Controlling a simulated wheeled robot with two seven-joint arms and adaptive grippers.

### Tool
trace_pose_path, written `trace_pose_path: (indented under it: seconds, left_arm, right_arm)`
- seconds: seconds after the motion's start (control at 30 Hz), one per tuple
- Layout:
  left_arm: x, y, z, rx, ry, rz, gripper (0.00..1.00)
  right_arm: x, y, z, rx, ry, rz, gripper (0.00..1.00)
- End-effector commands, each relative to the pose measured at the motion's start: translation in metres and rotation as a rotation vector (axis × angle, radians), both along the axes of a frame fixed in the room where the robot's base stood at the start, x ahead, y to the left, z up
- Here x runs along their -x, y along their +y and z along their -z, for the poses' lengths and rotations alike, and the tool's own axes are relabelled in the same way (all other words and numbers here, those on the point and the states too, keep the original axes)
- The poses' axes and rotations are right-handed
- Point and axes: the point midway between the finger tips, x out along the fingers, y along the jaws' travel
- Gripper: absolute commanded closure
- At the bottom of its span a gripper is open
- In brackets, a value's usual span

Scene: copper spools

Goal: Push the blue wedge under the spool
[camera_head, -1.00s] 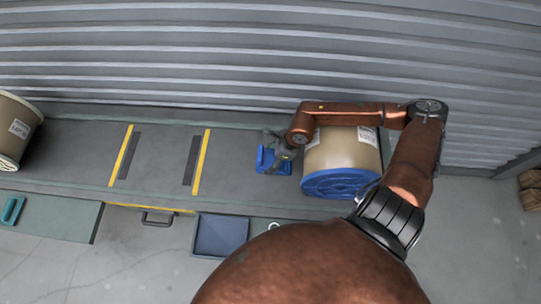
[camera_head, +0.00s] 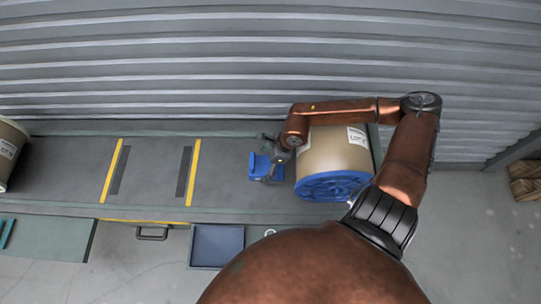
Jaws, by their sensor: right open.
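The spool (camera_head: 333,152) lies on its side at the right end of the bench, tan with a blue flange facing me and white labels. The blue wedge (camera_head: 258,168) sits on the bench just left of the spool. My right arm reaches over the spool, and my right gripper (camera_head: 270,168) is down at the wedge's right side, between wedge and spool. The gripper is open; its fingers are small and partly lost against the wedge, so I cannot tell whether they touch it. My left gripper is not in view.
Another tan spool (camera_head: 8,155) is cut off at the left edge. The grey bench (camera_head: 225,180) is clear between yellow and dark stripes (camera_head: 187,172). A blue-grey tray (camera_head: 217,246) is at the bench's front. A corrugated wall (camera_head: 200,60) stands behind.

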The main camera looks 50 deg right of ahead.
Motion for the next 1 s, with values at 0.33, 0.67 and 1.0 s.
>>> trace_pose_path:
  seconds: [0.33,0.67,1.0]
  left_arm:
    - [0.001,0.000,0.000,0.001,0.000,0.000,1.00]
    - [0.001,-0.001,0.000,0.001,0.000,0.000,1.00]
    - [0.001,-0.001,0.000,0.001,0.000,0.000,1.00]
  right_arm:
    - [0.022,-0.017,-0.064,0.006,0.004,-0.003,0.15]
    - [0.028,-0.024,-0.085,0.002,0.001,0.001,0.15]
    - [0.028,-0.023,-0.090,-0.001,-0.002,0.000,0.15]
